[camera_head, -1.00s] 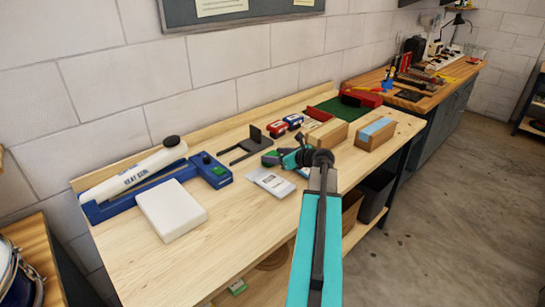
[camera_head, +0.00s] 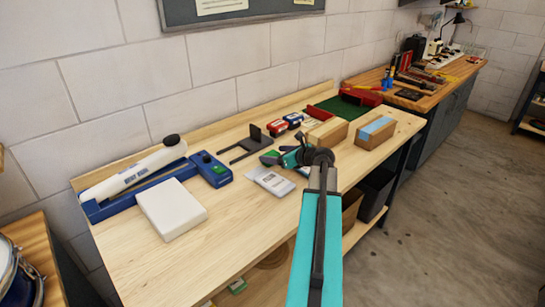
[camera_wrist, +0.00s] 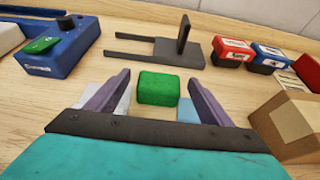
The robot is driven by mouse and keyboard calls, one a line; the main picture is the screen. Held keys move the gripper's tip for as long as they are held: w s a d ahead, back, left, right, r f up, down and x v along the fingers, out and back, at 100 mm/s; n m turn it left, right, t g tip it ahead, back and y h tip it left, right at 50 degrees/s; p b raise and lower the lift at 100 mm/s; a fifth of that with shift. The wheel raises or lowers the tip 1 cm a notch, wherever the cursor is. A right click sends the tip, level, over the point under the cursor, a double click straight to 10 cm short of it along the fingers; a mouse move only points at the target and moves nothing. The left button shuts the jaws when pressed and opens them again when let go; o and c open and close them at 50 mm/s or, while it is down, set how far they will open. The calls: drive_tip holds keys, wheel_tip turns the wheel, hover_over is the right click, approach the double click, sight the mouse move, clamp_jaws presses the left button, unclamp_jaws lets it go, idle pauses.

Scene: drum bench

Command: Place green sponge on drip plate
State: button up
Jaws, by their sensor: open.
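The green sponge (camera_wrist: 158,88) is a small block in the middle of the wrist view, between my open fingers. Bare space shows between it and each finger in that view. In the head view only a bit of green sponge (camera_head: 271,155) shows beside my gripper (camera_head: 286,158), which partly hides it. My gripper is open and empty, low over the bench; its two dark fingers (camera_wrist: 160,84) point toward the sponge. I cannot tell for sure which thing is the drip plate; a flat white slab (camera_head: 171,210) lies at the front left of the bench.
A dark two-pronged stand (camera_wrist: 160,47) with an upright plate is just beyond the sponge. Red and blue boxes (camera_head: 284,126) and cardboard boxes (camera_head: 328,133) are to the right. A white packet (camera_head: 269,181) lies near my gripper. A blue heat sealer (camera_head: 133,187) is at left.

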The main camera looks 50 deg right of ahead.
drive_tip(key=b+v, duration=0.1)
drive_tip(key=v, duration=1.1)
idle(0.4)
drive_tip(key=shift+s+f, duration=0.1)
drive_tip(key=shift+s, duration=0.05)
